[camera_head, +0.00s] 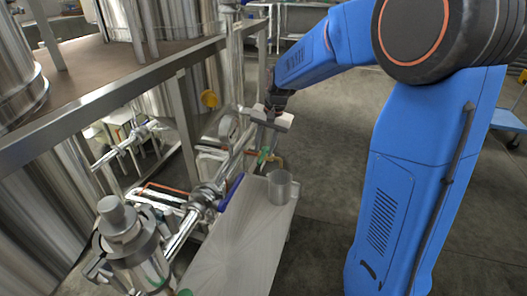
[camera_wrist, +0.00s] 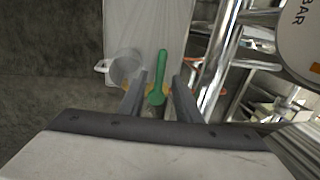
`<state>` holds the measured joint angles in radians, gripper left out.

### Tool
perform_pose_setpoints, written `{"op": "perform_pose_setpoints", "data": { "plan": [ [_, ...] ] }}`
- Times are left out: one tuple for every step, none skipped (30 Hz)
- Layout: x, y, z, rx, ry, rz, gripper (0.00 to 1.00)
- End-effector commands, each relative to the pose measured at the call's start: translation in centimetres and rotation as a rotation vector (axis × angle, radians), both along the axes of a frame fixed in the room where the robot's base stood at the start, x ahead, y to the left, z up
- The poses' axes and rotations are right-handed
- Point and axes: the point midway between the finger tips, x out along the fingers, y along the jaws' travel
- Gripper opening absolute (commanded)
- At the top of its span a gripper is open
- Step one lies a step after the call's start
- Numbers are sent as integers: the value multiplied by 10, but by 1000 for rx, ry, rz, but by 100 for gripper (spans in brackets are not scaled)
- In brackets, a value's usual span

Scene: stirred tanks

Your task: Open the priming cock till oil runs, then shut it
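The priming cock has a green lever handle (camera_head: 264,155) and a small brass body, on pipework at the far end of the pale bench. In the wrist view the green handle (camera_wrist: 158,72) points up the picture, with brass at its lower end. My gripper (camera_wrist: 159,82) is open, its two fingers on either side of the handle's lower part with gaps showing; I see no contact. In the head view my gripper (camera_head: 267,140) is just above the cock. A metal mug (camera_head: 279,188) stands near the brass outlet; it also shows in the wrist view (camera_wrist: 124,68). No oil is visible.
A blue lever (camera_head: 232,188) and steel pipework run along the left of the bench (camera_head: 240,240). Open floor (camera_head: 335,130) lies to the right.

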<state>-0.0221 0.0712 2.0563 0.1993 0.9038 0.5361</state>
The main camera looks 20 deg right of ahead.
Motion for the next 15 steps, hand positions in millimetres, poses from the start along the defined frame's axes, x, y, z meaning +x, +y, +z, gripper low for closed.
{"op": "perform_pose_setpoints", "data": {
  "plan": [
    [0, 1, -6, 0, 2, 0, 31],
    [0, 1, -8, 0, 2, 0, 31],
    [1, 2, -11, 0, 1, 0, 31],
    [1, 2, -13, 0, 1, 0, 31],
    [2, 2, -15, 1, 1, 0, 31],
    [2, 3, -17, 0, 0, 0, 31],
    [2, 3, -17, 0, 0, 0, 31],
    [2, 3, -18, 0, 0, 1, 31],
    [2, 3, -19, 0, 0, 0, 31],
    [2, 3, -19, 0, 0, 1, 31],
    [2, 3, -19, 0, 0, 1, 31],
    [2, 3, -19, 0, 0, 1, 31],
    [2, 3, -19, 0, 0, 1, 31],
    [2, 3, -19, 0, 0, 1, 31],
    [2, 3, -19, 0, 0, 1, 31]
  ]
}}
